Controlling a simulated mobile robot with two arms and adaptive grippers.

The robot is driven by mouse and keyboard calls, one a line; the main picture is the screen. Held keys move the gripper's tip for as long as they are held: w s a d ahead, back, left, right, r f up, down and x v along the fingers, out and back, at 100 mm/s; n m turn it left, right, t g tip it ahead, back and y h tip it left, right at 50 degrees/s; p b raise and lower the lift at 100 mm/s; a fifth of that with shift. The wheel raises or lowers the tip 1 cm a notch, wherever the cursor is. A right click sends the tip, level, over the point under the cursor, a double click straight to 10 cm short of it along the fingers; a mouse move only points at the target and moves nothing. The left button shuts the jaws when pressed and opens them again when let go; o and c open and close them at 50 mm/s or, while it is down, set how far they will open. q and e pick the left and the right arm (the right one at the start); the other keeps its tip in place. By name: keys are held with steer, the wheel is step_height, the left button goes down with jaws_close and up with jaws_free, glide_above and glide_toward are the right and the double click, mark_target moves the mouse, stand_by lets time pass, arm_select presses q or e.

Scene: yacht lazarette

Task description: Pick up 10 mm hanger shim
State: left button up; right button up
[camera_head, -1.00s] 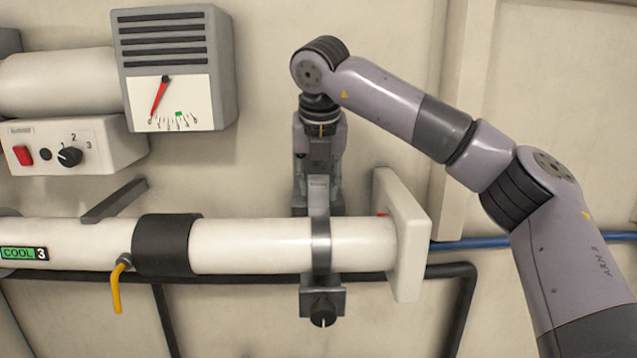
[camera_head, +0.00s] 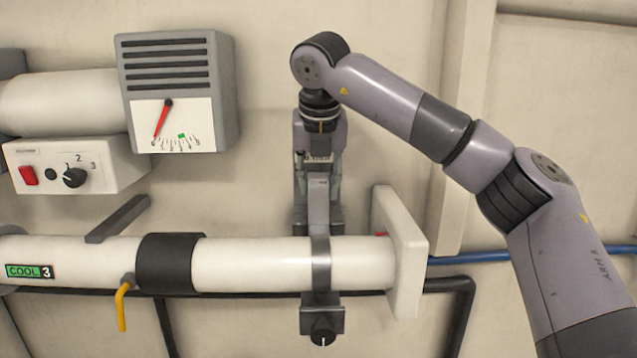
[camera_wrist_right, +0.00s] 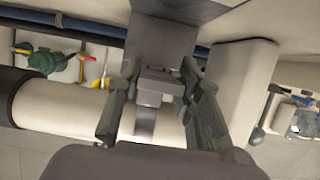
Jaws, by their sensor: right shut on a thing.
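My right gripper (camera_head: 318,190) hangs pointing down in front of the wall, just above the white pipe (camera_head: 262,265) and in line with the metal strap (camera_head: 321,265) around it. In the right wrist view the two dark fingers (camera_wrist_right: 160,85) stand either side of a small grey block (camera_wrist_right: 157,82), which appears to be the 10 mm hanger shim, and are shut on it. The shim's edges are partly hidden by the fingers, and I cannot tell whether it touches the hanger parts behind it. My left gripper is not in view.
A white end plate (camera_head: 401,250) stands close right of the gripper. A gauge box (camera_head: 180,92) and a control box with knob (camera_head: 75,165) are at left. A clamp with a dark knob (camera_head: 322,330) hangs below the pipe.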

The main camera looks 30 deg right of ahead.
steer(key=shift+r, duration=2.7)
steer(key=shift+s+a+f+b, duration=0.1)
steer(key=shift+s+a+b, duration=0.2)
steer(key=shift+s+b, duration=0.3)
steer(key=shift+s+a+f+b, duration=0.1)
steer(key=shift+s+a+b, duration=0.15)
steer(key=shift+s+b, duration=0.25)
steer(key=s+a+b, duration=0.1)
steer(key=s+a, duration=0.3)
steer(key=s, duration=0.5)
steer(key=shift+s+a+r, duration=0.25)
steer(key=shift+s+a, duration=0.05)
steer(key=shift+f, duration=0.1)
